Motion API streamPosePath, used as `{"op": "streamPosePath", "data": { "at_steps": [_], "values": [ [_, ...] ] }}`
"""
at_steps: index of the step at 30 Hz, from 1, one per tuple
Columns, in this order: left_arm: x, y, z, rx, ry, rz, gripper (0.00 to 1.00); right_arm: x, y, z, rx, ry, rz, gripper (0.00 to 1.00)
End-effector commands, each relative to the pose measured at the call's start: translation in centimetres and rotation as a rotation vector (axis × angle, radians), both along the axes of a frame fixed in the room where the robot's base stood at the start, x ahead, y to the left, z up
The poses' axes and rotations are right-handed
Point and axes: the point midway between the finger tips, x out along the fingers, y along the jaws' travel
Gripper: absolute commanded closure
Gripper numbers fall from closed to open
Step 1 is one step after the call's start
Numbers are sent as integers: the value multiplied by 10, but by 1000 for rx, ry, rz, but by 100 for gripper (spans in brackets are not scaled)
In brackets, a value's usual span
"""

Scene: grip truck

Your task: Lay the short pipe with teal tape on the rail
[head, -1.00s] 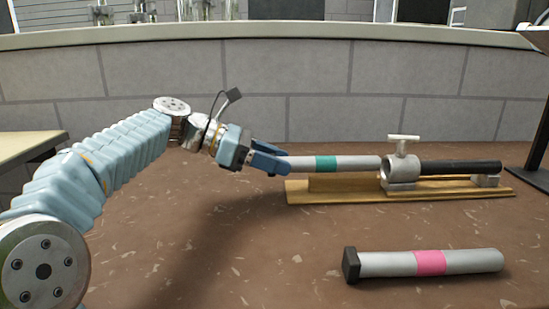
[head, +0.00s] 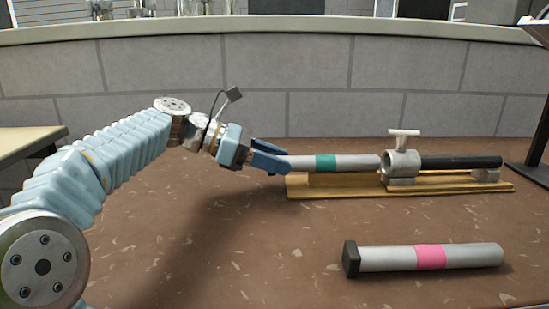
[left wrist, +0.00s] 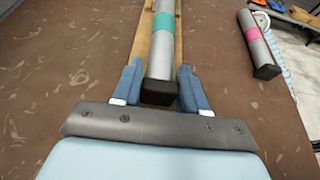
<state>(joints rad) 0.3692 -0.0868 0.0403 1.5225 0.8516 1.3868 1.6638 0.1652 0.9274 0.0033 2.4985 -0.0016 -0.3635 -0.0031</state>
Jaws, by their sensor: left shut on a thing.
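The short grey pipe with a teal tape band (head: 352,161) is level, over the left part of the wooden rail (head: 337,191). Its right end is at the clamp ring (head: 402,166); I cannot tell if it enters the ring or rests on the rail. My left gripper (head: 276,161) is shut on its left end. In the left wrist view, the fingers (left wrist: 159,68) flank the black-capped near end of the teal-taped pipe (left wrist: 161,52), and the rail runs beneath it. My right gripper is not in view.
A black rod (head: 460,162) lies on the rail right of the ring. A pipe with pink tape and a black cap (head: 390,261) lies on the table in front. The brown tabletop (head: 250,270) is clear at front left. A block wall (head: 230,70) stands behind.

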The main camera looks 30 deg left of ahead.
Motion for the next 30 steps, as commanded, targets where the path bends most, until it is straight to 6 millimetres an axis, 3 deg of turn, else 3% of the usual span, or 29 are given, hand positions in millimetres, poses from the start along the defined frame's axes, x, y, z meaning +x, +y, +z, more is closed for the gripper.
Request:
{"op": "streamPosePath", "data": {
  "at_steps": [26, 27, 30],
  "values": [
    [0, 0, -7, 0, 0, 0, 98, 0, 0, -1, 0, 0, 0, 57],
    [0, 0, -7, 0, 0, 0, 52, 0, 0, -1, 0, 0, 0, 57],
    [0, 0, -7, 0, 0, 0, 36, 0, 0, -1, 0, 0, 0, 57]
  ]
}}
